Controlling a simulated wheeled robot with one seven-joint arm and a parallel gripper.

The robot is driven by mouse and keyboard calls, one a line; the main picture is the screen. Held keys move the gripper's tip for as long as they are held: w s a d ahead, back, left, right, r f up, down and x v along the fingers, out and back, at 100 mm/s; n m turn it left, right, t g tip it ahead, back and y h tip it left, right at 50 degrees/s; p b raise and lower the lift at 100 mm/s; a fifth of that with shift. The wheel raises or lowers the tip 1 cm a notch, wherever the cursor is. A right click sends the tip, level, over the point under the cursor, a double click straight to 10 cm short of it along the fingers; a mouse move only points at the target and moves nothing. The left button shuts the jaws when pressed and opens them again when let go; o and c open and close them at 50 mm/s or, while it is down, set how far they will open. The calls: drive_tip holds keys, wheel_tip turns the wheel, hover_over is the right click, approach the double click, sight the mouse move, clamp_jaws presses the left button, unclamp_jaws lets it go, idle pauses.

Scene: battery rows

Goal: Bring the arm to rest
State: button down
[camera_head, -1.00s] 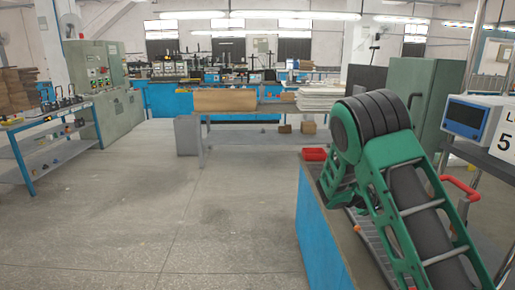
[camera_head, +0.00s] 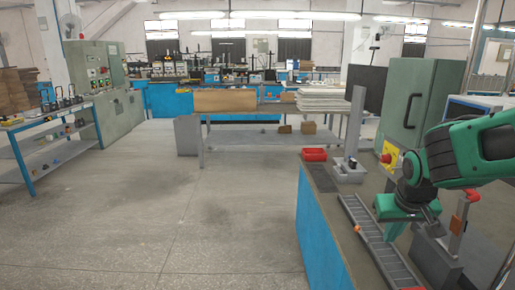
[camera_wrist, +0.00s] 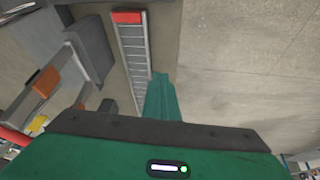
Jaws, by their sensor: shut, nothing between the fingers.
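My green arm reaches in from the right edge of the head view and bends down above the workbench. My gripper (camera_head: 394,229) hangs low over the bench, close to the right side of the grey slatted track (camera_head: 378,240) in the picture. In the wrist view, my gripper (camera_wrist: 160,78) is one narrow green shape with no gap showing and nothing held. The track (camera_wrist: 133,60) lies beside it there, to the left. Whether the fingertips touch the bench is hard to tell.
A grey post (camera_head: 354,120) rises behind the bin. A green cabinet (camera_head: 410,98) stands behind. Open floor (camera_head: 190,220) lies left.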

drive_tip(key=s+a+r+n+y, duration=0.1)
drive_tip(key=s+a+r, duration=0.1)
drive_tip(key=s+a, duration=0.45)
drive_tip(key=s+d+f+m+g, duration=0.2)
drive_tip(key=s+d+m, duration=0.3)
drive_tip(key=s+d, duration=0.7)
drive_tip(key=s+g, duration=0.1)
drive_tip(key=s, duration=0.2)
drive_tip(key=shift+d+g, duration=0.3)
drive_tip(key=shift+g, duration=0.1)
drive_tip(key=c, duration=1.9)
unclamp_jaws()
drive_tip(key=shift+s+d+f+m+g+y, duration=0.15)
drive_tip(key=shift+s+m, duration=0.1)
drive_tip(key=shift+s, duration=0.35)
drive_tip(key=shift+s+d+r+m+g+y, duration=0.15)
drive_tip(key=shift+s+m, duration=0.1)
drive_tip(key=shift+s, duration=0.3)
drive_tip(key=shift+s+f, duration=0.1)
drive_tip(key=shift+a, duration=0.1)
